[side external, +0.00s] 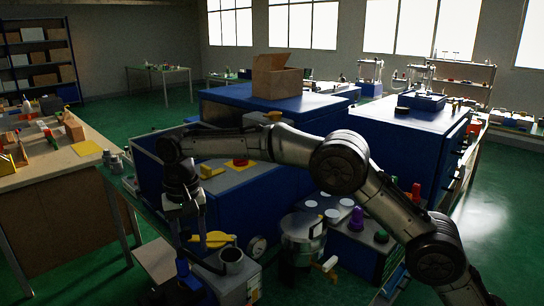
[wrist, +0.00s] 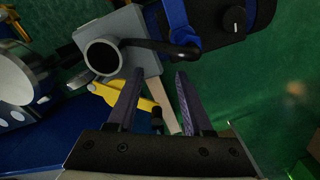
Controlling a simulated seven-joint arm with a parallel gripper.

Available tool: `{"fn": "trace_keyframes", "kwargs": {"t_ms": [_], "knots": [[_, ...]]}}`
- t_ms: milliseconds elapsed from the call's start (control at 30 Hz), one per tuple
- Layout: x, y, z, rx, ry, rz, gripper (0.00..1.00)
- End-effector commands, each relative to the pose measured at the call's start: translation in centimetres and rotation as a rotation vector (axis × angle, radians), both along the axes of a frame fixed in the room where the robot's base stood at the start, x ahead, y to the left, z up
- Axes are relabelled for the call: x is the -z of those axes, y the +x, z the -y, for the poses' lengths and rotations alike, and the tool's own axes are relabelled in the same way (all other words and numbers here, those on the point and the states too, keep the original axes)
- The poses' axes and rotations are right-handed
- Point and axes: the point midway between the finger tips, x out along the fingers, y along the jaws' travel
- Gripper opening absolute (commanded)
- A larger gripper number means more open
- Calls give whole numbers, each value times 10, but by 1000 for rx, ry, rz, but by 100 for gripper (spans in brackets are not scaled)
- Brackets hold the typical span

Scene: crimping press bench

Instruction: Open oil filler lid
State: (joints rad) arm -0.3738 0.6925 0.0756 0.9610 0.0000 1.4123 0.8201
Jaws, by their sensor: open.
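A grey block carries a short round collar with a dark round face (wrist: 102,57), which seems to be the oil filler. I cannot tell whether the dark face is a lid or an open mouth. It also shows in the side view (side external: 231,256), low and left of centre. A black curved bar (wrist: 165,46) runs from beside the collar to a blue part. My gripper (wrist: 159,75) is open, with nothing between its fingers. In the wrist view its fingertips lie right of and below the collar. In the side view my gripper (side external: 190,236) points down, left of the collar.
A yellow lever (wrist: 118,95) lies beside the grey block, partly behind the left finger. A metal pot (side external: 302,240) and a panel with purple and green knobs (side external: 357,220) stand to the right. A blue cabinet (side external: 245,195) stands behind. Green floor shows at right in the wrist view.

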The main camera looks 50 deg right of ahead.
Motion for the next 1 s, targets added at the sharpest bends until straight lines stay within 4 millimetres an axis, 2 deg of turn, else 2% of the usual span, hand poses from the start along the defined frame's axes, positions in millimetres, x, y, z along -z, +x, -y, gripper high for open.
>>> {"fn": "trace_keyframes", "kwargs": {"t_ms": [367, 733, 1000], "knots": [[0, -50, 6, -444, 0, -1, 51], [0, -86, 30, -843, -1, 2, 51], [-51, -83, 28, -842, -1, 6, 51]]}}
